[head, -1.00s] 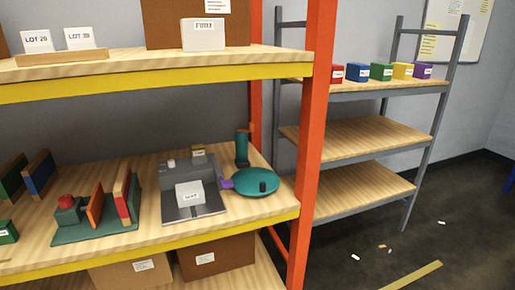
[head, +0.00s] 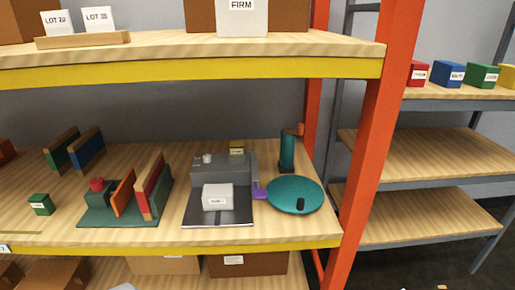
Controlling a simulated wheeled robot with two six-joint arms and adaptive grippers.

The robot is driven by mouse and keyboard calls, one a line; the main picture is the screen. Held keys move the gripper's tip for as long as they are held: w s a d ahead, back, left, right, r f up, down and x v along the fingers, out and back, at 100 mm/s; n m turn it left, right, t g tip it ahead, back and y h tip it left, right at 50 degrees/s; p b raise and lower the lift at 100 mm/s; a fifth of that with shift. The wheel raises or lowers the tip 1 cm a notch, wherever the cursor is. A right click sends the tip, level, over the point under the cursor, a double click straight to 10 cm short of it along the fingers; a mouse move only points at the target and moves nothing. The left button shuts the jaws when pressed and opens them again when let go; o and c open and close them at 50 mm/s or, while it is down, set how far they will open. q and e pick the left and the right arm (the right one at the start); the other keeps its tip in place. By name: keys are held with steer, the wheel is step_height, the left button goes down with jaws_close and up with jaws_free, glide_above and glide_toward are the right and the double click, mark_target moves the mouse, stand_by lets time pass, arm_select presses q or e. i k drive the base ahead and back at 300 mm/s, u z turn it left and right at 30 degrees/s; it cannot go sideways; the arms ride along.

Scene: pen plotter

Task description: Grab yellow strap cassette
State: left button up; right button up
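A yellow box (head: 507,76), cut off by the right picture edge, stands on the top board of the grey shelf unit at the right. It is the last visible in a row of coloured boxes, and its label is not readable. A small yellowish block (head: 236,147) sits behind the grey machine on the middle shelf of the orange rack; its label is too small to read. I cannot tell which of them is the strap cassette. Neither of my grippers is in view.
Red (head: 417,73), blue (head: 448,74) and green (head: 482,76) boxes stand on the grey unit. An orange post (head: 368,150) stands before it. The middle shelf holds a grey machine (head: 225,175), a teal disc (head: 294,195) and a green cylinder (head: 287,153). Lower grey-unit boards (head: 420,155) are clear.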

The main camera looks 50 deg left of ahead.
mark_target(236, 147)
steer(key=u, duration=0.35)
steer(key=i, duration=0.8)
steer(key=u, duration=0.6)
